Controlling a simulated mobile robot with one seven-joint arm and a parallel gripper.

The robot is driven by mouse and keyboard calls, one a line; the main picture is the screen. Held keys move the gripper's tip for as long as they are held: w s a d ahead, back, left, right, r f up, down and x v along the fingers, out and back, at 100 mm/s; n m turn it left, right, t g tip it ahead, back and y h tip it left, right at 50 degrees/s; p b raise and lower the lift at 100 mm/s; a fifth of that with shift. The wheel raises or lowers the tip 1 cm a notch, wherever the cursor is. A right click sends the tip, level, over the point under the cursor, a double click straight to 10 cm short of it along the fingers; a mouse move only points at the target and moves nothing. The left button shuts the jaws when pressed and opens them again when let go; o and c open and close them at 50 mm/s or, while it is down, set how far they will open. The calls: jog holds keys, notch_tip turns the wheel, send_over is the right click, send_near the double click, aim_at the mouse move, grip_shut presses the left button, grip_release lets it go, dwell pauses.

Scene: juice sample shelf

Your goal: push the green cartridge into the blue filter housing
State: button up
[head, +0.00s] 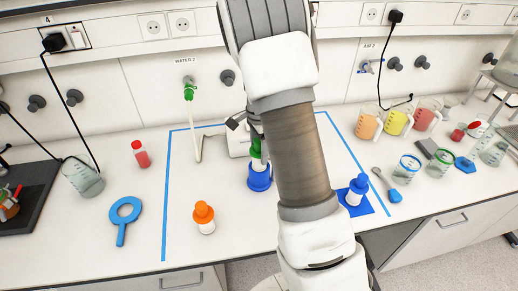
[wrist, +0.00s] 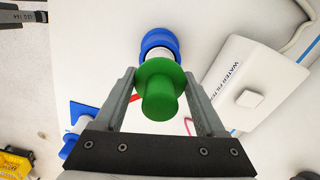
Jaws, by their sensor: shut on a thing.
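The green cartridge (wrist: 158,92) has a wide green cap and a white body. My gripper (wrist: 158,73) is shut on it, with one finger on each side of the cap. The blue filter housing (wrist: 156,38) shows just beyond the cartridge in the wrist view, around or right behind its white body. In the head view the green cartridge (head: 255,148) stands over the blue housing (head: 260,181), with a white band between them. My arm hides part of the cartridge. I cannot tell how deep its lower end sits.
A white water filter unit (wrist: 245,78) stands close beside the housing. An orange-capped cartridge (head: 204,217) stands front left, and a blue-capped one (head: 355,190) stands on a blue mat at right. Blue tape (head: 167,190) bounds the work area. Beakers and jugs (head: 398,121) stand further right.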

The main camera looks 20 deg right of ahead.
jog(key=shift+f+b, duration=1.6)
jog(key=shift+f, duration=0.75)
jog(key=shift+r, duration=0.15)
dwell(0.3)
jog(key=shift+r+p, duration=2.4)
jog(key=shift+r, duration=0.7)
jog(key=o, duration=1.4)
jog(key=shift+o, duration=0.2)
notch_tip(320, 180, up, 18)
jog(key=f+b, duration=0.1)
jog(key=s+a+r+n+t, duration=0.1)
jog(key=s+a+r+n, duration=0.25)
jog(key=s, duration=0.25)
jog(key=s+a+r+n+t, duration=0.2)
jog(key=s+a+r+n, duration=0.1)
jog(key=s+n, duration=0.3)
jog(key=s+a+f+n+t+b, duration=0.1)
jog(key=s+a+f+n+t, duration=0.1)
jog(key=s+n, duration=0.6)
jog(key=s+a, duration=0.1)
jog(key=s, duration=0.3)
jog(key=shift+s+a+f+t, duration=0.2)
jog(key=shift+f+t, duration=0.1)
